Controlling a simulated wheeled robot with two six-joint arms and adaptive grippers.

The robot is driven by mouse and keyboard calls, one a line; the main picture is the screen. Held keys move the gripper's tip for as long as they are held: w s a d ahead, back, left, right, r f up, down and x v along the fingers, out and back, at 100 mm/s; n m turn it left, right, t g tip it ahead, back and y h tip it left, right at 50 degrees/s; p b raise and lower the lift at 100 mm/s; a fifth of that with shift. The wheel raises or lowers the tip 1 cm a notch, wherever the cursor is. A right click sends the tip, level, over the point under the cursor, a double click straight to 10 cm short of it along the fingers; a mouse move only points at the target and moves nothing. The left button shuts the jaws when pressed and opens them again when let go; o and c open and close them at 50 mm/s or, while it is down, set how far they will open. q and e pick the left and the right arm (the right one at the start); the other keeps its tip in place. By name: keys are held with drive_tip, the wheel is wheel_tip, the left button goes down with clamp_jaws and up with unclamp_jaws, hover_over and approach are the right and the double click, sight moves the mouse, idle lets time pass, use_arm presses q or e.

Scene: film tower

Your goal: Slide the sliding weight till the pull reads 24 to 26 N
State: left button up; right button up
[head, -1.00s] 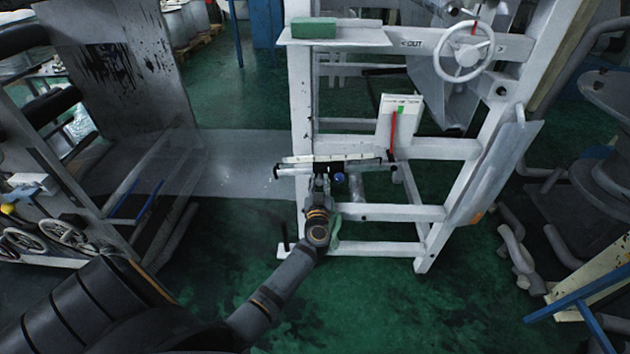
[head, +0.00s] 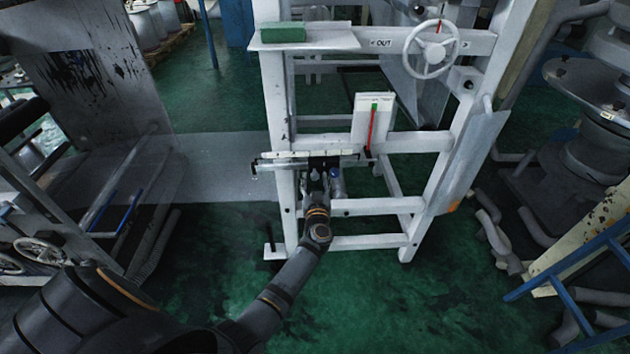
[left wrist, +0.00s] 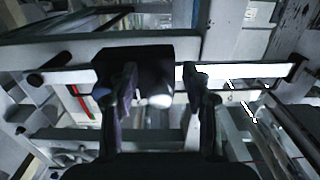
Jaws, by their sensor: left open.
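The sliding weight (head: 324,162) is a dark block on a level bar with a pale scale strip (head: 285,155), in front of the white frame. In the left wrist view the dark block (left wrist: 140,52) sits left of the middle on the bar. My left gripper (head: 317,176) is at the block from the near side. Its fingers (left wrist: 162,92) are apart, the left one overlapping the block and the right one beyond its right edge. The gauge card (head: 361,118) has a red needle (head: 371,132) whose tip is at the green mark. No numbers are legible. My right gripper is not seen.
The white frame (head: 276,110) carries a handwheel (head: 431,49) at upper right and a shelf with a green block (head: 283,32). Blue and cream rails (head: 590,255) stand at right. Green floor (head: 400,300) in front is open.

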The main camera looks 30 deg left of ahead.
use_arm(q)
drive_tip(key=v, duration=0.7)
drive_tip(key=shift+s+d, duration=0.15)
drive_tip(key=shift+s, duration=0.05)
drive_tip(key=s+d+f+m+g+h, duration=0.1)
drive_tip(key=s+d+f+m+h, duration=0.2)
drive_tip(key=f, duration=0.6)
drive_tip(key=s+d+f+m+g+h+p, duration=0.1)
drive_tip(key=s+f+g+h, duration=0.1)
drive_tip(key=s+f, duration=0.5)
drive_tip(key=s+d+f+m+g+h, duration=0.1)
drive_tip(key=s+d+f+m+h, duration=0.15)
drive_tip(key=f, duration=0.95)
drive_tip(key=s+a+f+g, duration=0.2)
drive_tip(key=s+f, duration=0.3)
drive_tip(key=s, duration=0.6)
drive_tip(key=s+a+f+g, duration=0.2)
drive_tip(key=s+f+g, duration=0.2)
drive_tip(key=s, duration=0.8)
drive_tip(key=s+a+f+g+p, duration=0.1)
drive_tip(key=s+a+f+g, duration=0.1)
drive_tip(key=s+f+g, duration=0.2)
drive_tip(key=s+f+h, duration=0.1)
drive_tip(key=s+f, duration=0.2)
drive_tip(key=s, duration=0.4)
drive_tip(key=shift+s+f, duration=0.25)
